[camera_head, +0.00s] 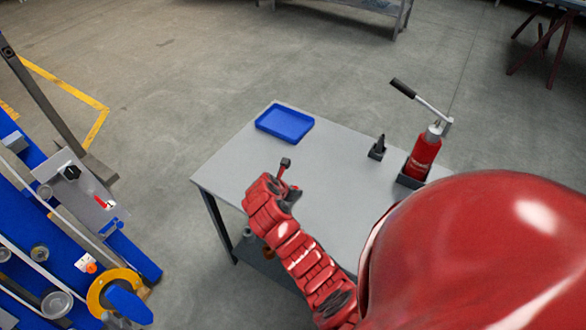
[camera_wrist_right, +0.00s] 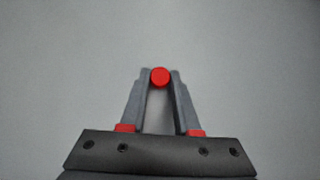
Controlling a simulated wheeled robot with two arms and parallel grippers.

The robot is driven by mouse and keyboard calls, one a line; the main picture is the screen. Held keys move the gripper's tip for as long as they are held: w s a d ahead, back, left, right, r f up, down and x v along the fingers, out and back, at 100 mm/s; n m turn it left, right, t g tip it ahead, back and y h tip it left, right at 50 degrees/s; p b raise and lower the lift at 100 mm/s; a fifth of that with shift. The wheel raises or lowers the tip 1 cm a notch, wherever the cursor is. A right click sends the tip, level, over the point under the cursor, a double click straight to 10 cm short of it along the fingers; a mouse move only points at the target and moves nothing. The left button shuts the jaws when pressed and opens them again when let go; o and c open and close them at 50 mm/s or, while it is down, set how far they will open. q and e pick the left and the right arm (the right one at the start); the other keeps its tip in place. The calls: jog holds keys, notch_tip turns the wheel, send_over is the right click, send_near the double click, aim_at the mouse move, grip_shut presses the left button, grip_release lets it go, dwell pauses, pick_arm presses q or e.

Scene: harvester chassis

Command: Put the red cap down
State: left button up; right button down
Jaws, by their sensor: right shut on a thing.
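The red cap (camera_wrist_right: 160,77) is a small round red piece. In the right wrist view it sits between the fingertips of my right gripper (camera_wrist_right: 160,82), which is shut on it. In the head view my right gripper (camera_head: 291,196) is over the left half of the grey table (camera_head: 235,160); the cap cannot be made out there. Only a plain grey surface shows beyond the cap in the wrist view; I cannot tell how far the cap is from it. My left gripper is not in view.
A blue tray (camera_head: 284,123) lies at the table's far left corner. A red bottle-like tool with a lever (camera_head: 422,155) stands in a dark holder at the right, beside a small black item (camera_head: 377,149). The tabletop between is clear. Blue machinery (camera_head: 60,230) stands at the left.

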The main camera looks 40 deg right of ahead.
jog(key=c, duration=0.6)
grip_release()
jog(key=shift+c, duration=0.2)
